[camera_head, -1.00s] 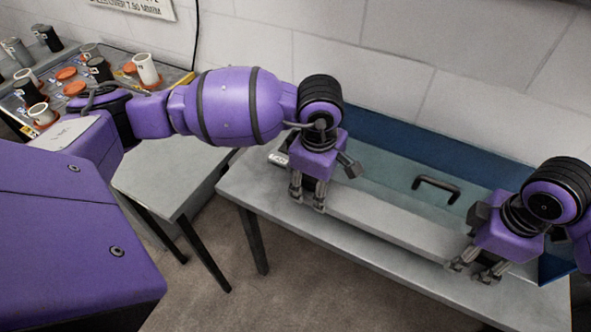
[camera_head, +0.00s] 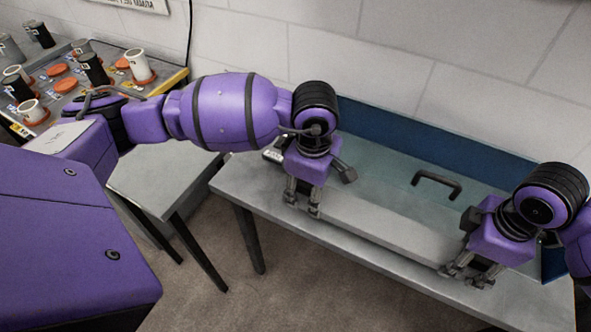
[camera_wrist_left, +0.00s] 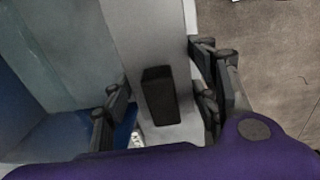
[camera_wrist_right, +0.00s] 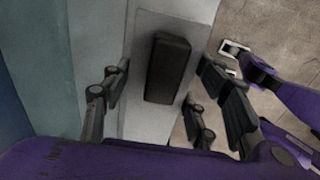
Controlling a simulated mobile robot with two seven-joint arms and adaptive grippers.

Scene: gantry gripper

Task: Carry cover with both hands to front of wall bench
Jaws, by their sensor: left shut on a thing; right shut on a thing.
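A long light-grey bar (camera_head: 385,225), which I take to be the cover, lies along the wall bench (camera_head: 232,183), spanning between my grippers. My left gripper (camera_head: 302,206) is at its left end and my right gripper (camera_head: 467,275) at its right end, both shut on it. In the left wrist view, a black block (camera_wrist_left: 159,95) on the bar is between the fingers. In the right wrist view, a similar black block (camera_wrist_right: 167,68) is between the fingers. Whether the bar touches the bench is hard to tell.
Behind the bar are a teal panel with a black handle (camera_head: 436,185) and a blue backboard (camera_head: 440,150) against the white block wall (camera_head: 330,45). At left, a side table (camera_head: 165,180) stands near a console with white and black knobs (camera_head: 138,65). Brown floor lies in front.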

